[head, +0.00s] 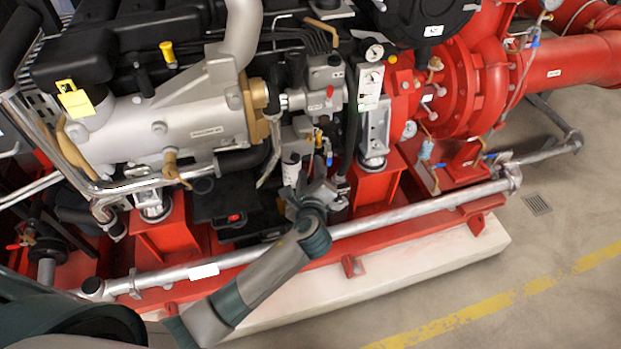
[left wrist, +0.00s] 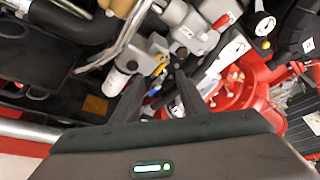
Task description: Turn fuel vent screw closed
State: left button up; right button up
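My left gripper (head: 308,183) reaches up to the engine's lower front, beside a white filter cylinder (head: 291,168) under a grey housing (head: 297,135). In the left wrist view its two dark fingers (left wrist: 160,76) are spread, with a gap between them. In that gap show a small yellow part (left wrist: 160,68) and a blue handle (left wrist: 155,91); the white filter (left wrist: 114,82) is left of the fingers. The fingers seem to hold nothing. I cannot make out for sure which small fitting is the fuel vent screw. My right gripper is not in view.
A long silver pipe (head: 395,218) runs along the red base frame in front of the engine. A gauge panel (head: 370,88) stands right of the gripper, with the red pump (head: 475,85) beyond. Open floor (head: 540,270) lies at lower right.

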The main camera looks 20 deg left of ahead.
pick_arm(q)
jog(key=shift+v, duration=1.3)
jog(key=s+a+f+n+g+h+b, duration=0.1)
jog(key=s+f+n+g, duration=0.15)
jog(key=f, duration=0.95)
jog(key=s+f+n+g+h+b, duration=0.15)
jog(key=s+f, duration=0.25)
jog(key=f, duration=0.9)
jog(key=s+a+f+n+g, duration=0.1)
jog(key=s+f+n+g, duration=0.1)
jog(key=s+f, duration=0.5)
jog(key=s+a+f+n+g, duration=0.2)
jog(key=s+f, duration=0.3)
jog(key=f, duration=0.5)
jog(key=s+a+f+n+g, duration=0.1)
jog(key=s+f+n, duration=0.3)
jog(key=s, duration=0.8)
jog(key=s+a+f+n+g+h+b, duration=0.1)
jog(key=s+f+n+g, duration=0.1)
jog(key=s+f+n, duration=0.2)
jog(key=s+a+f+n+g+h, duration=0.1)
jog(key=s+f+n, duration=0.3)
jog(key=s+f, duration=0.5)
jog(key=s+a+g, duration=0.1)
jog(key=s, duration=1)
jog(key=shift+n+b, duration=0.35)
jog(key=shift+n, duration=0.05)
jog(key=shift+w, duration=0.1)
